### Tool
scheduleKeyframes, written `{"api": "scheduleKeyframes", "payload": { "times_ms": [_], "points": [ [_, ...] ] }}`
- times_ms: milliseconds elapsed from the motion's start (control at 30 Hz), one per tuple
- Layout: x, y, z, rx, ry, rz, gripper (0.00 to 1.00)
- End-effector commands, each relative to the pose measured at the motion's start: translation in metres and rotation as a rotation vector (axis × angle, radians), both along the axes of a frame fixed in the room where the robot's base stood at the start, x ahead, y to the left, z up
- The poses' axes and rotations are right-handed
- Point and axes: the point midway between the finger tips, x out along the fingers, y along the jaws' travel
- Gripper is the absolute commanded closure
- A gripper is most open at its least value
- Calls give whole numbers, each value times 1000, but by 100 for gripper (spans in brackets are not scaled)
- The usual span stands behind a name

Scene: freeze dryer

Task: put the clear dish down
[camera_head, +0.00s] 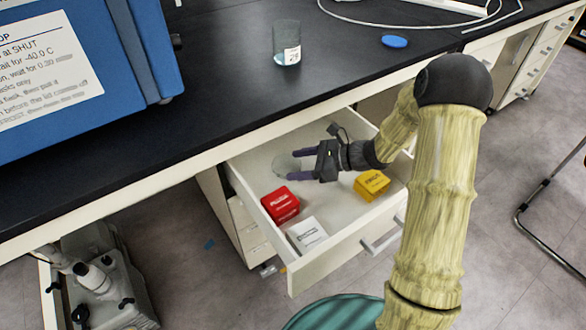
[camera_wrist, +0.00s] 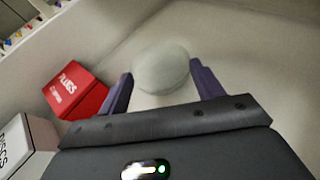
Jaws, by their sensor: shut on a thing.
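The clear dish (camera_head: 286,165) is a small round see-through disc, inside the open drawer (camera_head: 335,258). In the wrist view the clear dish (camera_wrist: 161,68) sits between the two purple fingers of my gripper (camera_wrist: 160,85). My gripper (camera_head: 297,165) reaches into the drawer from the right and is shut on the dish. Whether the dish touches the drawer floor I cannot tell.
In the drawer are a red box (camera_head: 281,205), a white box (camera_head: 307,234) and a yellow box (camera_head: 371,184). The drawer's front and side walls surround my gripper. The black bench top (camera_head: 215,95) above holds a labelled beaker (camera_head: 287,45) and a blue lid (camera_head: 394,41).

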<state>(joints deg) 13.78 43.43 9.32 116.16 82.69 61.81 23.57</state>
Motion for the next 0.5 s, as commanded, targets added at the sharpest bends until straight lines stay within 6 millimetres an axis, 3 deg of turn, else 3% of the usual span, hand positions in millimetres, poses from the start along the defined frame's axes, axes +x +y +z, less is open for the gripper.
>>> {"api": "scheduleKeyframes", "payload": {
  "times_ms": [100, 500],
  "points": [
    [2, 14, -16, 0, -1, 3, 64],
    [3, 18, -19, 0, 0, -1, 64]
  ]
}}
